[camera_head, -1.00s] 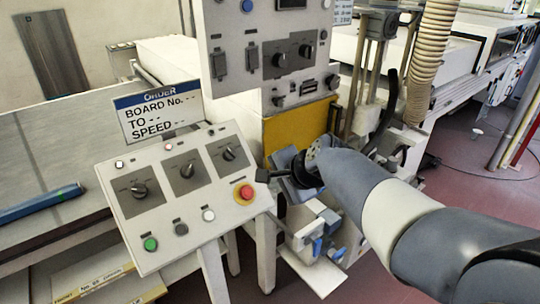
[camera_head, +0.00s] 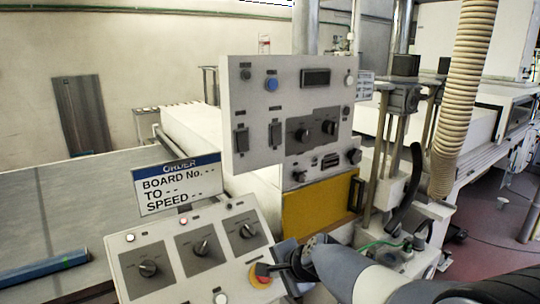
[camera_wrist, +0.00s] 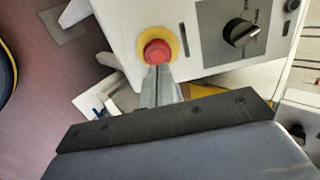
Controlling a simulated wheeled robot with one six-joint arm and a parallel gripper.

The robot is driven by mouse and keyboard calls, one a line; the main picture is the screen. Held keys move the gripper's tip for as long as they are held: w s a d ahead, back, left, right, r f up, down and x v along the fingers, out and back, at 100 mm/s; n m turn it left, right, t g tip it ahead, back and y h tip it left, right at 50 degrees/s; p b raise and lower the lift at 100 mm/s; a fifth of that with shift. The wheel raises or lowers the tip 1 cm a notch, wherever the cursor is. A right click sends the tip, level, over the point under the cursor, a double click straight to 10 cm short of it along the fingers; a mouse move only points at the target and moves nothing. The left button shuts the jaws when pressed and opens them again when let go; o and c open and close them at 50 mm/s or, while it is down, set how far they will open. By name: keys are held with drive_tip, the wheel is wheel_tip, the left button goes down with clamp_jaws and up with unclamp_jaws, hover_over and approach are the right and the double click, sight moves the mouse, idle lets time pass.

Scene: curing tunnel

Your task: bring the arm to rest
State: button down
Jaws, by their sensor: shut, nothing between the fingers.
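My gripper (camera_head: 262,270) is shut and empty, at the lower middle of the head view, at the right edge of the sloped control panel (camera_head: 140,262). Its tip overlaps the red stop button with its yellow ring (camera_head: 258,281) there and partly hides it. In the wrist view the closed fingers (camera_wrist: 158,72) point at the red button (camera_wrist: 157,53), their tips just below it in the picture. I cannot tell whether they touch it. My arm runs from the gripper to the lower right corner of the head view.
An upright panel (camera_head: 235,110) with knobs and a yellow plate (camera_head: 310,208) stand behind my gripper. An order sign (camera_head: 178,188) stands above the sloped panel. A ribbed hose (camera_head: 462,90) hangs at the right. Open floor (camera_head: 500,225) shows at the far right.

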drive_tip(key=shift+v, duration=1.75)
drive_tip(key=shift+s+f, duration=0.1)
drive_tip(key=shift+s, duration=0.05)
